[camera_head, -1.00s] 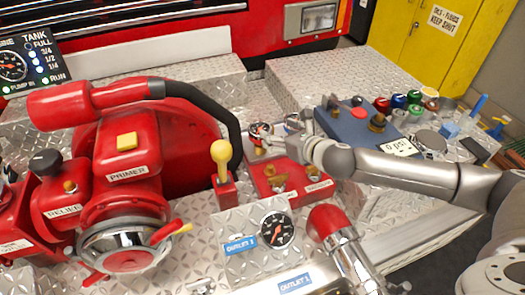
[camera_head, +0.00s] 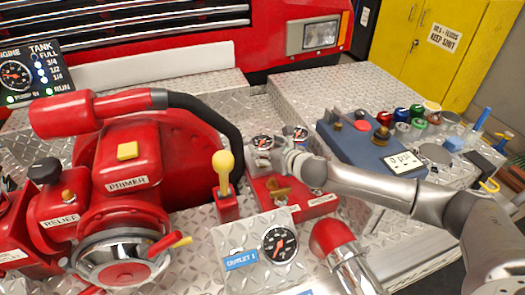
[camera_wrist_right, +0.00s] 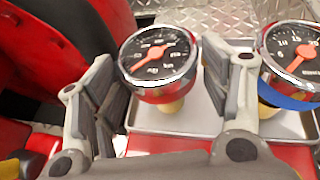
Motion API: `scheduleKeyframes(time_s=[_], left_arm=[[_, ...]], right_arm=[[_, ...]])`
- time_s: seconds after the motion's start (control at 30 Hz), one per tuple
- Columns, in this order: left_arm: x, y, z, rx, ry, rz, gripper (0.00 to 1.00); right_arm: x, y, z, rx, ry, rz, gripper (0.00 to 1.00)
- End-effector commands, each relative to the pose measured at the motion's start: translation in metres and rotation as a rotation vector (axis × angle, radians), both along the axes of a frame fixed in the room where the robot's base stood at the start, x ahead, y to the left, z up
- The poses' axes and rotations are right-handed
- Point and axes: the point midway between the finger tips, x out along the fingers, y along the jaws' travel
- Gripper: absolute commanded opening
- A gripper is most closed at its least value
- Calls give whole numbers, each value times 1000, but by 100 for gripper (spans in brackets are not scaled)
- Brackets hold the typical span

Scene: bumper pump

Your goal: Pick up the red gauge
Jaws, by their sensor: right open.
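The red gauge (camera_wrist_right: 158,54) has a dark dial, a chrome rim, a red band below and a brass stem. It stands on a pale tray (camera_wrist_right: 200,118). In the right wrist view it is between the two spread fingers of my right gripper (camera_wrist_right: 160,72), with a gap visible on the right side. In the head view the red gauge (camera_head: 262,142) is partly hidden by my right gripper (camera_head: 272,158). A second gauge with a blue band (camera_wrist_right: 288,98) stands just right of the right finger. My left gripper is out of view.
A red block with brass fittings (camera_head: 318,203) is just below the gauges. A yellow-knobbed lever (camera_head: 223,165) and the red primer pump (camera_head: 125,150) stand to the left. A blue box with a display (camera_head: 355,145) and several colored caps are to the right.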

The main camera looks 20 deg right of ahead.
Motion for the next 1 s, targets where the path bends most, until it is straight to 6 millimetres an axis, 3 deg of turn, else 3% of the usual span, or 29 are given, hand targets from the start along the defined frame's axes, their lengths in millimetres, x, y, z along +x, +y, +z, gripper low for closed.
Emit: scheduleKeyframes(time_s=[0.2, 0.53, 0.87, 1.0], left_arm=[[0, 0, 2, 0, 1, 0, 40], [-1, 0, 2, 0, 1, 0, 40], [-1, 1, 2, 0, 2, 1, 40], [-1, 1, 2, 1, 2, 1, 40]], right_arm=[[21, 6, -10, 1, -1, 0, 70], [25, 7, -12, -1, -1, 0, 70], [24, 7, -12, 0, 0, -1, 27], [25, 7, -10, 0, -4, 0, 25]])
